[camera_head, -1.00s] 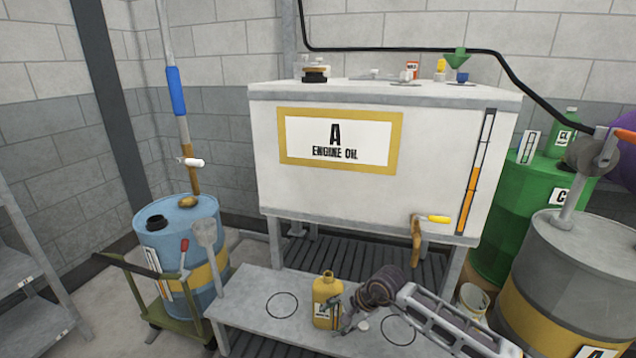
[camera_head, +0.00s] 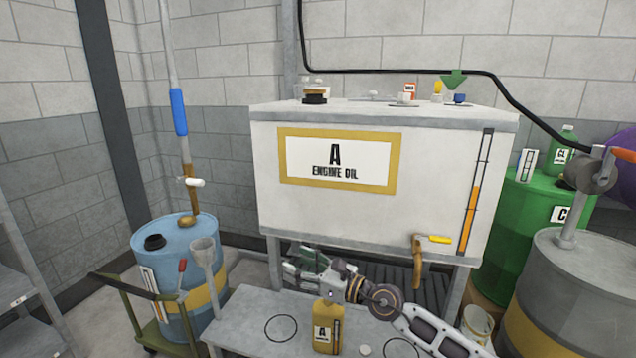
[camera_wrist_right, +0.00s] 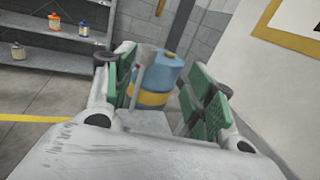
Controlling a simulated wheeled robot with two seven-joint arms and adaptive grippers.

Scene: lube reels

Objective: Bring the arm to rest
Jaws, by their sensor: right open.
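My right gripper (camera_head: 303,262) is raised above and behind the yellow bottle, in front of the tank's lower edge. In the right wrist view its green finger pads (camera_wrist_right: 165,95) stand apart with nothing between them. My right arm reaches in from the lower right. The yellow bottle (camera_head: 326,325) marked A stands upright on the grey bench (camera_head: 236,325), apart from the gripper. My left gripper is not in view.
The white engine oil tank (camera_head: 430,185) with its tap (camera_head: 417,262) stands close behind my right gripper. A blue drum (camera_head: 176,260) on a trolley is at left, also in the wrist view (camera_wrist_right: 158,75). A grey drum (camera_head: 565,275) and green drum (camera_head: 520,230) stand at right.

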